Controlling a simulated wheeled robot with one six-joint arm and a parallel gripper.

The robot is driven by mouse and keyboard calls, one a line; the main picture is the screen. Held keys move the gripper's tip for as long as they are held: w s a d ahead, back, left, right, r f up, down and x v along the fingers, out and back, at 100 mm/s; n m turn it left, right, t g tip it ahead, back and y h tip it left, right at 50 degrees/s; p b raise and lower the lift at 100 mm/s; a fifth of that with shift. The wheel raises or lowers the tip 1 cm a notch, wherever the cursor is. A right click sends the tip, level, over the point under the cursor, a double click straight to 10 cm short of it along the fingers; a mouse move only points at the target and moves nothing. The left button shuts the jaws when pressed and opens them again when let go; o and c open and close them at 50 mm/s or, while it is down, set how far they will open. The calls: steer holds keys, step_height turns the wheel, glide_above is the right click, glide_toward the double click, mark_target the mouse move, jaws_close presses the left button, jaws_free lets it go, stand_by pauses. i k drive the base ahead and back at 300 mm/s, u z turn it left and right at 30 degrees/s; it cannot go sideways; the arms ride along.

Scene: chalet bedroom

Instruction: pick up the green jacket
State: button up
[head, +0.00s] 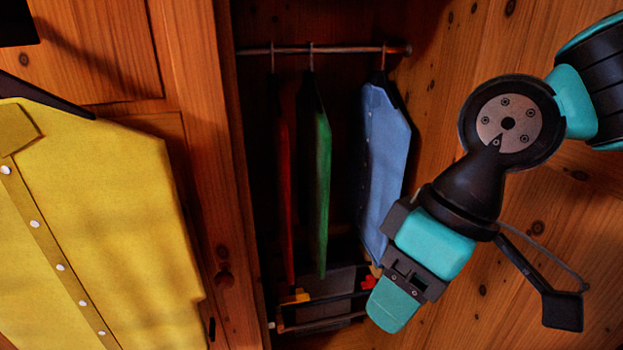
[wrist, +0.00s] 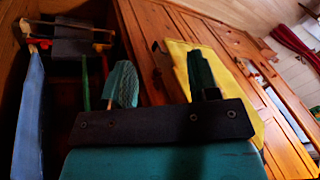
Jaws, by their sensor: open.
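The green jacket (head: 321,185) hangs edge-on from a rail in the wardrobe, between a red garment and a blue one. In the wrist view the green jacket (wrist: 86,82) is a thin upright strip left of the fingers. My gripper (head: 393,303) is in front of the wardrobe, low and to the right of the green jacket, overlapping the blue garment's lower edge in the picture. In the wrist view my gripper (wrist: 162,88) has its two fingers spread with nothing between them that it holds. It is apart from the green jacket.
The red garment (head: 284,190) hangs left of the green jacket and the blue shirt (head: 385,150) right of it. The rail (head: 340,49) runs above. A yellow shirt (head: 100,200) hangs outside at the left. A low rack (head: 325,298) stands below.

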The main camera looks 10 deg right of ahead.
mark_target(314, 141)
steer(key=k, duration=1.05)
steer(key=z, duration=0.25)
steer(key=i, duration=0.85)
steer(key=u, duration=1)
steer(key=i, duration=0.7)
steer(key=u, duration=0.75)
